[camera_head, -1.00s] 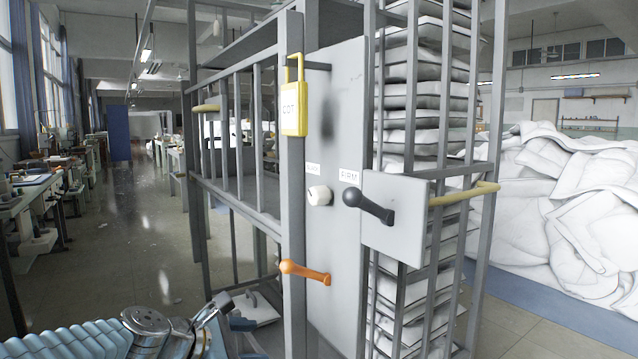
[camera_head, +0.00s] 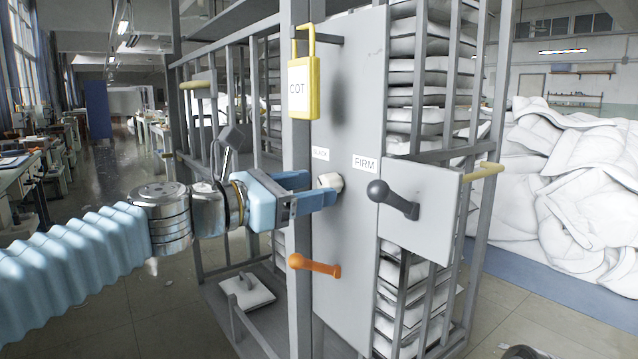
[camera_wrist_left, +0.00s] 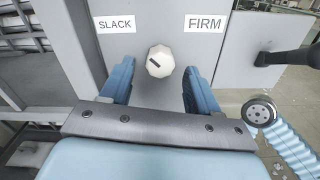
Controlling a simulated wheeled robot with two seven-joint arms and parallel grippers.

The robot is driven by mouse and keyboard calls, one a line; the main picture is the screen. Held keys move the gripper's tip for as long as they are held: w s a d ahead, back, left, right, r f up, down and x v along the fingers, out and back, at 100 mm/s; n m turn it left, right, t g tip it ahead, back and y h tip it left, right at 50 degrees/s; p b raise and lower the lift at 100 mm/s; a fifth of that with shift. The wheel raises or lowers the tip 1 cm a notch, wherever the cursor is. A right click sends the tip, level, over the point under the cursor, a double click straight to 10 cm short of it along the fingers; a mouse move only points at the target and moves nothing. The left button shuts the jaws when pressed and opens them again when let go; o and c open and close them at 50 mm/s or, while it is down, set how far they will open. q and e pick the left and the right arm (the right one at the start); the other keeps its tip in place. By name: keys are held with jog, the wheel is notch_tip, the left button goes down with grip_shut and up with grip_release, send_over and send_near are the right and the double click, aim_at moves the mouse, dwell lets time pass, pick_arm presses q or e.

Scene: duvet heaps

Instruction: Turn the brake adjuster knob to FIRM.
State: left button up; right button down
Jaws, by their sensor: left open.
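The white faceted adjuster knob (camera_head: 331,182) sits on the grey panel (camera_head: 345,240) of the rack. In the left wrist view the knob (camera_wrist_left: 160,62) bears a dark mark tilted toward its upper left. A SLACK label (camera_wrist_left: 115,24) is up and left of it, a FIRM label (camera_wrist_left: 205,23) up and right; the FIRM label also shows in the head view (camera_head: 366,163). My left gripper (camera_head: 322,188) is open, its blue fingers at the knob. In the wrist view, the knob lies beyond and between the fingertips, with gaps on both sides. My right gripper is not in view.
A black-knobbed lever (camera_head: 393,199) stands right of the knob, and an orange lever (camera_head: 314,265) below it. A yellow padlock-like tag (camera_head: 303,88) hangs above on the rack post. A white duvet heap (camera_head: 575,195) lies at the right.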

pick_arm(q)
jog(key=shift+x, duration=1.3)
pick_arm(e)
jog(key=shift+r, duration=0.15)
pick_arm(q)
jog(key=c, duration=1)
jog(key=shift+c, duration=0.2)
